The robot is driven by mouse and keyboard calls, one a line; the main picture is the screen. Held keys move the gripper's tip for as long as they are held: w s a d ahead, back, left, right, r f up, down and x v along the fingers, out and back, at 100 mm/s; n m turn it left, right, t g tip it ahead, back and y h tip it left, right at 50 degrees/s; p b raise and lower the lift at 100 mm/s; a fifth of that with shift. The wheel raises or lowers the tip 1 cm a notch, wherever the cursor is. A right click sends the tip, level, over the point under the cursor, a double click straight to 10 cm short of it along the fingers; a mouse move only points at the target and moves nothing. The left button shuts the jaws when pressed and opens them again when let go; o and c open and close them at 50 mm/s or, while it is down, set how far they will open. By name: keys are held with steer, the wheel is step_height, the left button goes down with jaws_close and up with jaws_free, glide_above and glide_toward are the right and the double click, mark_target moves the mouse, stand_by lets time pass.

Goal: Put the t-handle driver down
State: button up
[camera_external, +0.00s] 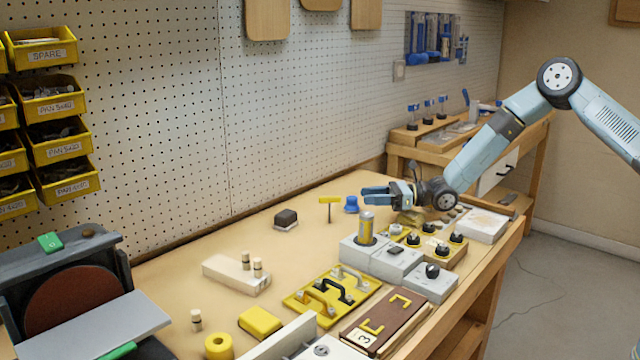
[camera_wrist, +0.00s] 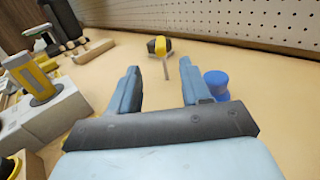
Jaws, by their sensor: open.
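The t-handle driver (camera_external: 330,201) stands upright on the bench top, with its yellow crossbar handle on top and a thin shaft below. In the wrist view the driver (camera_wrist: 166,68) shows ahead of the fingertips, roughly in line with the gap between them. My gripper (camera_external: 368,195) is open and empty, to the right of the driver in the outside view. Its two blue fingers are spread in the wrist view (camera_wrist: 158,72), and no contact with the driver shows. How the shaft's lower end is supported is too small to tell.
A blue knob-shaped piece (camera_external: 351,205) stands close by my gripper's right finger in the wrist view (camera_wrist: 215,84). A dark block (camera_external: 286,218) lies beyond the driver. Grey blocks with a yellow-grey cylinder (camera_external: 366,228) stand nearer the front. Bare bench (camera_external: 200,245) lies left.

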steer(key=shift+r, duration=0.1)
steer(key=shift+d+r, duration=0.15)
steer(key=shift+r, duration=0.1)
steer(key=s+d+r+n+g+h, duration=0.1)
steer(key=s+d+r+n+h, duration=0.3)
steer(key=d+r+n, duration=0.55)
steer(key=s+d+r+n+g+h, duration=0.1)
steer(key=s+d+r+n+h, duration=0.25)
steer(key=d+r, duration=1.05)
steer(key=s+d+r+n+t+h, duration=0.1)
steer(key=s+d, duration=0.5)
steer(key=d, duration=0.7)
steer(key=s+d+r+n+t+h, duration=0.2)
steer(key=s+d+t+h, duration=0.2)
steer(key=d, duration=1)
steer(key=s+d+r+n+t+h, duration=0.2)
steer(key=s+d+h, duration=0.3)
steer(key=s+d, duration=0.5)
steer(key=d, duration=0.4)
steer(key=shift+t, duration=0.3)
